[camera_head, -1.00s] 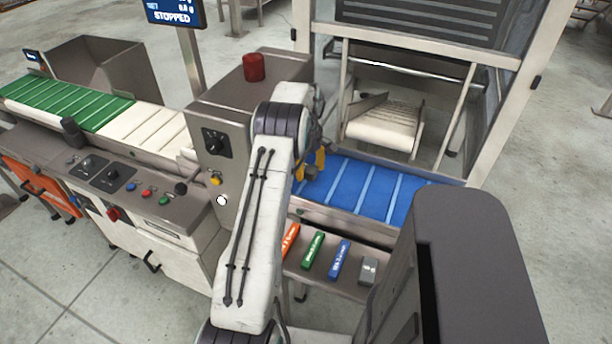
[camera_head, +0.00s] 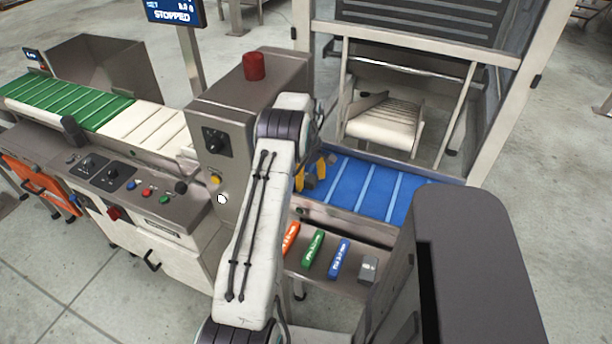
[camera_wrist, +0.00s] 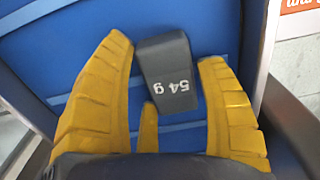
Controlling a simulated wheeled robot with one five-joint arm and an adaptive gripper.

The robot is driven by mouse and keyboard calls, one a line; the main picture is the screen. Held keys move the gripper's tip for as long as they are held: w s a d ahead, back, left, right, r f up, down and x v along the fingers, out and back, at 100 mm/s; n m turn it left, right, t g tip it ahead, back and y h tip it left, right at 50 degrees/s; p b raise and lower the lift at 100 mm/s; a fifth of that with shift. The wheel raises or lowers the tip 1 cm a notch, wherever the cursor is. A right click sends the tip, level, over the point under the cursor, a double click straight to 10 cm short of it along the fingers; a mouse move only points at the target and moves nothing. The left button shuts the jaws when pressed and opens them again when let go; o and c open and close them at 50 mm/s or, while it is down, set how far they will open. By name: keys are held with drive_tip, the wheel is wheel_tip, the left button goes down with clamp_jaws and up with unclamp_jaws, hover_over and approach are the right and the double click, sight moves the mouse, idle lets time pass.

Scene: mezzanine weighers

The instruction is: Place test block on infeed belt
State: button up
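The test block is a dark grey block (camera_wrist: 166,75) marked "54 g". In the wrist view it lies tilted on the blue infeed belt (camera_wrist: 215,22), between the yellow fingers of my gripper (camera_wrist: 165,50). The fingers are spread, with a narrow gap on each side of the block. In the head view the block (camera_head: 310,181) is a small dark shape at the left end of the blue belt (camera_head: 375,190), beside my gripper (camera_head: 310,172). My arm hides part of that end of the belt.
Orange (camera_head: 290,238), green (camera_head: 313,248) and blue (camera_head: 339,258) bars and a grey block (camera_head: 368,268) lie on a shelf in front of the belt. A grey housing with a red beacon (camera_head: 253,66) stands to the left. The belt's right part is clear.

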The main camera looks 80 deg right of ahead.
sight(306, 174)
drive_tip(key=shift+o, duration=1.3)
wheel_tip(306, 174, up, 12)
drive_tip(key=shift+r, duration=0.2)
idle(0.5)
